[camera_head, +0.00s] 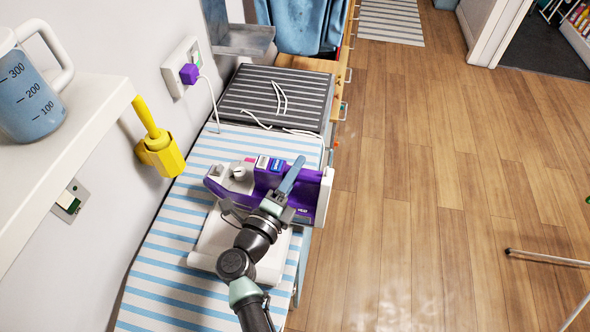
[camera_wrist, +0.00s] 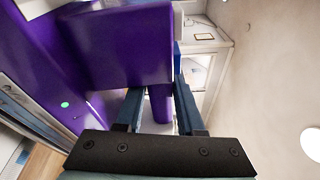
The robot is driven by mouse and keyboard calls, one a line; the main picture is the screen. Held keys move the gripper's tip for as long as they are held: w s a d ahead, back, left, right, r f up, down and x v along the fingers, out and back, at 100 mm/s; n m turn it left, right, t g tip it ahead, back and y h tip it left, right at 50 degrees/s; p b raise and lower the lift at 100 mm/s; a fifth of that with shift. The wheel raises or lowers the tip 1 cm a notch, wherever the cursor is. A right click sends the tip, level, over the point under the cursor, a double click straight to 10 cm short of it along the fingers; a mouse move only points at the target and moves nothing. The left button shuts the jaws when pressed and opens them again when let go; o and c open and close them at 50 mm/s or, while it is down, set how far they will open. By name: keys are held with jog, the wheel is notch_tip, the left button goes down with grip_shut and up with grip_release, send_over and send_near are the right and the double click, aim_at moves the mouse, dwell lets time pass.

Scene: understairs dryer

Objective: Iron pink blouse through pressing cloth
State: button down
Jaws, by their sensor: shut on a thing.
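A bulky purple and white appliance, apparently the iron (camera_head: 318,205), is on the blue-and-white striped ironing board (camera_head: 165,262). My gripper (camera_head: 290,178) reaches over it from the front. In the wrist view, its fingers (camera_wrist: 158,108) are on either side of a narrow purple part, likely a handle, below a large purple block (camera_wrist: 115,45). A white slab with rounded corners (camera_head: 208,253) is under my arm; I cannot tell whether it is part of the appliance. I cannot make out the pink blouse or pressing cloth; only a small pink bit shows behind the appliance.
A grey ribbed surface (camera_head: 262,95) with a loose white cord is behind the board. A purple plug (camera_head: 189,74) is in the wall socket. A yellow object (camera_head: 162,155) hangs beside a shelf (camera_head: 75,125) holding a measuring jug (camera_head: 30,100).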

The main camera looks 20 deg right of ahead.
aim_at(263, 179)
jog(key=shift+w+f+b, duration=0.1)
jog(key=shift+f+b, duration=0.35)
jog(key=shift+b, duration=0.15)
jog(key=shift+w+a+b, duration=0.2)
jog(key=shift+w+a, duration=0.25)
jog(key=shift+a, duration=0.3)
jog(key=shift+w+a+b, duration=0.2)
jog(key=shift+w+a, duration=0.2)
jog(key=shift+a, duration=0.3)
jog(key=shift+w+a+b, duration=0.2)
jog(key=shift+w+a, duration=0.25)
jog(key=shift+a, duration=0.3)
jog(key=shift+w+a+f, duration=0.1)
jog(key=shift+w+a, duration=0.1)
jog(key=shift+a, duration=0.1)
jog(key=shift+s+d+p, duration=0.3)
jog(key=shift+s+d, duration=0.2)
jog(key=shift+d, duration=0.25)
jog(key=shift+s+d+p, duration=0.3)
jog(key=shift+s+d, duration=0.15)
jog(key=shift+d, duration=0.3)
jog(key=shift+s+d+p, duration=0.3)
jog(key=shift+s+d, duration=0.2)
jog(key=shift+d, duration=0.25)
